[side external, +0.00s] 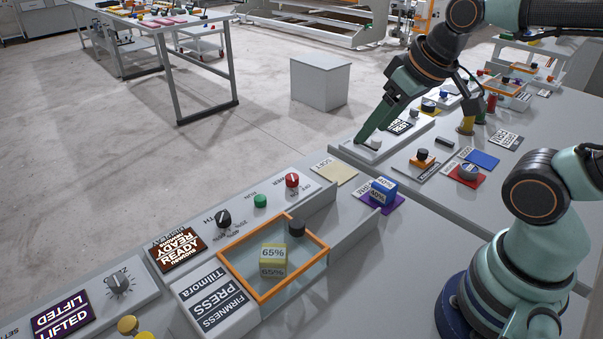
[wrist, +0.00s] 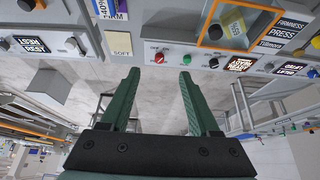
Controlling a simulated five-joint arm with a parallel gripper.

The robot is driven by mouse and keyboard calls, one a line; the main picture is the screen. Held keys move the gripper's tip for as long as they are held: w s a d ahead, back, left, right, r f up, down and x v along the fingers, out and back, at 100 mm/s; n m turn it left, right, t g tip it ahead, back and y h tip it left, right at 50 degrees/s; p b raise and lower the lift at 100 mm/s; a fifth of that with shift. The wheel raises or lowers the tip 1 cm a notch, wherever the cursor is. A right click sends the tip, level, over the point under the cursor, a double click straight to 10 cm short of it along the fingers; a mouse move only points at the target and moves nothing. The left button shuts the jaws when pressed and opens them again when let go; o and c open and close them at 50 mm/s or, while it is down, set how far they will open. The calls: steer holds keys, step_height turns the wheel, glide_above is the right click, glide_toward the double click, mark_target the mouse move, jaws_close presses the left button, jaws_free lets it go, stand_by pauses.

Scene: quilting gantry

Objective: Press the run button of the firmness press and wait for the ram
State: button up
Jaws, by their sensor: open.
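The firmness press (side external: 218,300) stands in the foreground of the side view. An orange-framed bay holds a yellow block marked 65% (side external: 273,253). A dark round part (side external: 297,228) is at the bay's right corner. The press display (side external: 178,250) reads READY. In the wrist view my open fingers (wrist: 158,80) hold nothing, and the green button (wrist: 185,60) shows beyond the right fingertip.
A blue block marked 40% (side external: 383,187) sits on a purple pad. A beige SOFT pad (side external: 334,172) lies nearer the press. Open floor lies beyond the bench edge.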

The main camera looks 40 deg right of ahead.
jaws_close()
stand_by(1.5)
